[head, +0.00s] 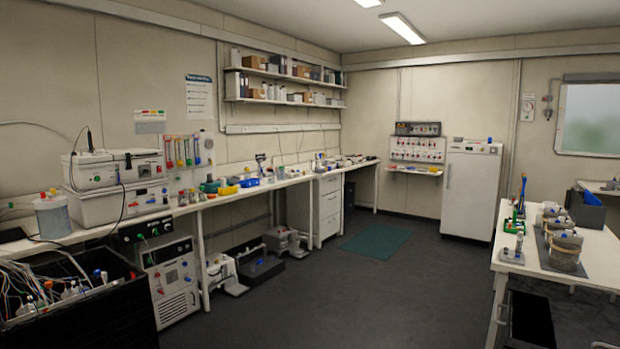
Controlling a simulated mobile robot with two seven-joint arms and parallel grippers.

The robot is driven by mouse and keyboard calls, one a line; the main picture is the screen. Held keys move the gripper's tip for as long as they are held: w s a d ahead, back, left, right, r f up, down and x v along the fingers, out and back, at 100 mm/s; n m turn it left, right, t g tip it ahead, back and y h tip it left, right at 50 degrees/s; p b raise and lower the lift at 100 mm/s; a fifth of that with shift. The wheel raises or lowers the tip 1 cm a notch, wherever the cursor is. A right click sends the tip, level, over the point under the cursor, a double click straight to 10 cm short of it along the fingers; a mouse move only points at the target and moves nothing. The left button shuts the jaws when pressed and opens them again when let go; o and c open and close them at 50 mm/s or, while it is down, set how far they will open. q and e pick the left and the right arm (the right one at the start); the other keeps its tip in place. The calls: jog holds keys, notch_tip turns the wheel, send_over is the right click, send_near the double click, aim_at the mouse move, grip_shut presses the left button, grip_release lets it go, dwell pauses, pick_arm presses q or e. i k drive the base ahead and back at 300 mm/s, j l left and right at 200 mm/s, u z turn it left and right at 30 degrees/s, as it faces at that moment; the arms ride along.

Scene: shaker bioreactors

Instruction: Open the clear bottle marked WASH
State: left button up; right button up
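I cannot make out a bottle marked WASH; any lettering is too small to read from here. A clear tub or jar with bluish contents (53,216) stands at the left end of the long bench, with a red item at its top. Several small bottles and vessels stand farther along the bench, too small to tell apart. Grey vessels with clear upper parts (565,252) stand on the right-hand table. Neither of my grippers shows in this view.
The long white bench (215,199) runs along the left wall, with boxy instruments (115,170) on it. A black crate of cables and vessels (95,312) fills the lower left. A white table (515,268) stands right, a white fridge (471,190) at the back. The middle floor is clear.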

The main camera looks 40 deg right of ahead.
aim_at(270, 176)
jog(key=z, duration=1.2)
jog(key=i+z, duration=0.35)
jog(key=i, duration=3.5)
jog(key=i+l, duration=0.1)
jog(key=i, duration=2.05)
jog(key=i+u, duration=0.5)
jog(key=i+l+u, duration=0.3)
jog(key=i+u, duration=0.15)
jog(key=i+l, duration=0.05)
jog(key=i, duration=0.05)
